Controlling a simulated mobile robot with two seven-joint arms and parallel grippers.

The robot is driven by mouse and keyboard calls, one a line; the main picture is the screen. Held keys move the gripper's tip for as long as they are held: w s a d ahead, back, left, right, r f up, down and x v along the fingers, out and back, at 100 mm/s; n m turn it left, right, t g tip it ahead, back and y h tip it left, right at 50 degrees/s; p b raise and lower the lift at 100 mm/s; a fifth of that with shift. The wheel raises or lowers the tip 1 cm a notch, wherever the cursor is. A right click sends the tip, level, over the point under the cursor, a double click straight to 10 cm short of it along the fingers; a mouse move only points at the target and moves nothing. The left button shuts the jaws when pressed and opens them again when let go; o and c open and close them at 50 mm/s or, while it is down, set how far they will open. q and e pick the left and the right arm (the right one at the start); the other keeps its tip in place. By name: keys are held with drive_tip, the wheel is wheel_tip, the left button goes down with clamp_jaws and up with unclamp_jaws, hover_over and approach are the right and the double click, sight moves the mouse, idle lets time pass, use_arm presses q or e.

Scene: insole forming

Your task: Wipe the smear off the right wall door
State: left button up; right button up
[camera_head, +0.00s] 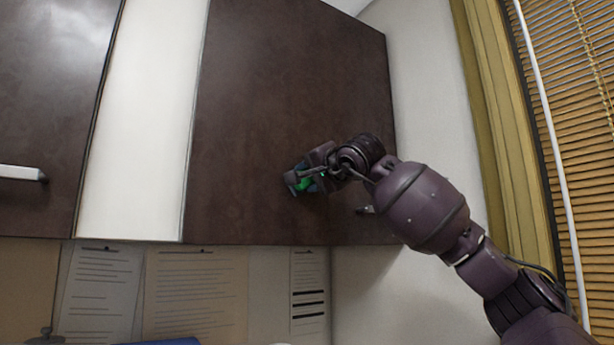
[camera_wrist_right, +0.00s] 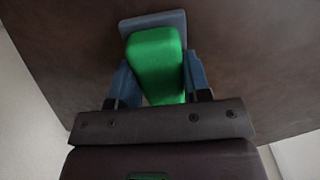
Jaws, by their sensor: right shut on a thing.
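The right wall door (camera_head: 262,95) is a dark brown panel, shut, in the upper middle of the head view. It also fills the back of the right wrist view (camera_wrist_right: 60,50). My right gripper (camera_head: 306,182) is at the lower part of this door, shut on a green block (camera_wrist_right: 156,62). The block sits between the two blue fingers, with a blue-grey plate at its far end, close to the door; I cannot tell whether it touches. I see no clear smear; the gripper and block hide part of the door. My left gripper is not in view.
A small metal handle (camera_head: 366,210) is on the door's lower right, close to my right wrist. Another dark door (camera_head: 50,90) with a white handle (camera_head: 22,173) is at the left. Papers (camera_head: 195,295) are pinned below. A window blind (camera_head: 575,130) is at the right.

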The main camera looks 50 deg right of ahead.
drive_tip(key=b+v, duration=0.2)
drive_tip(key=v, duration=0.4)
drive_tip(key=shift+b, duration=0.3)
idle(0.4)
drive_tip(key=shift+b+v, duration=0.65)
drive_tip(key=shift+v, duration=0.9)
